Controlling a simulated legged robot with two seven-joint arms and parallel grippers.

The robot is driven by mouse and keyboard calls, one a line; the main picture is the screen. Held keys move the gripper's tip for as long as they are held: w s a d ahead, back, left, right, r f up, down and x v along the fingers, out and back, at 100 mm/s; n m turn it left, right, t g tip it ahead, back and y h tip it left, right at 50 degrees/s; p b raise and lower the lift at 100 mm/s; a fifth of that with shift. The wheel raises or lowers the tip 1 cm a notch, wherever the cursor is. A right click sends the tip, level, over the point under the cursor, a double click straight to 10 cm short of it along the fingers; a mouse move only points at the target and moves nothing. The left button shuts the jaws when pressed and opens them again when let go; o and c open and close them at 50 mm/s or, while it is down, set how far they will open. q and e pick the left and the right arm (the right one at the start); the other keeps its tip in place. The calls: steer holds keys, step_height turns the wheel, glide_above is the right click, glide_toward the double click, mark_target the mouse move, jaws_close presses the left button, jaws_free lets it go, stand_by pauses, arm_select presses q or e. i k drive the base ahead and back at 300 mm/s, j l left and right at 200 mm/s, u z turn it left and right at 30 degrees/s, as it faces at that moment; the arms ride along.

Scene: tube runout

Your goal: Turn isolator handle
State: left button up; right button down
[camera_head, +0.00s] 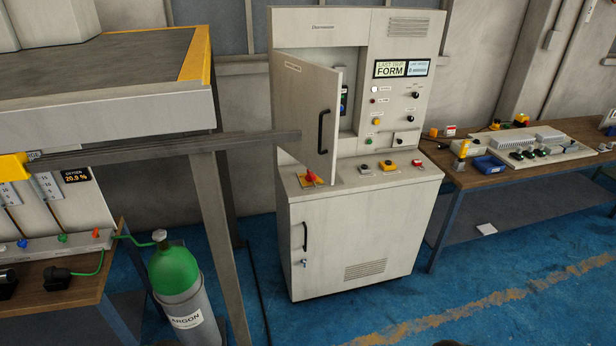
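A pale grey control cabinet (362,235) stands in the middle of the view. A red handle on a yellow plate (310,178) sits at the left of its sloped ledge and looks like the isolator handle. No label is readable there, and its turn position is too small to tell. The upper cabinet door (306,105) with a black pull handle (324,131) stands open. Behind it a dark device (344,98) shows partly inside the opening; the door hides the rest. Neither of my grippers is in view.
A green argon cylinder (174,266) and a grey frame post (222,245) stand left of the cabinet. A long rail (180,147) reaches toward the open door. A workbench with parts (463,180) is at right. Blue floor (370,310) before the cabinet is clear.

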mark_target(310, 177)
steer(key=i+l+u, duration=0.1)
steer(key=i+l, duration=0.3)
steer(key=i+l+u, duration=0.15)
steer(key=i+l, duration=0.3)
steer(key=i+l+u, duration=0.1)
steer(key=i+l, duration=0.35)
steer(key=i+l+u, duration=0.1)
steer(key=i+l, duration=0.3)
steer(key=l, duration=0.2)
steer(key=i+l+u, duration=0.1)
steer(key=i+l, duration=0.3)
steer(key=l, duration=0.15)
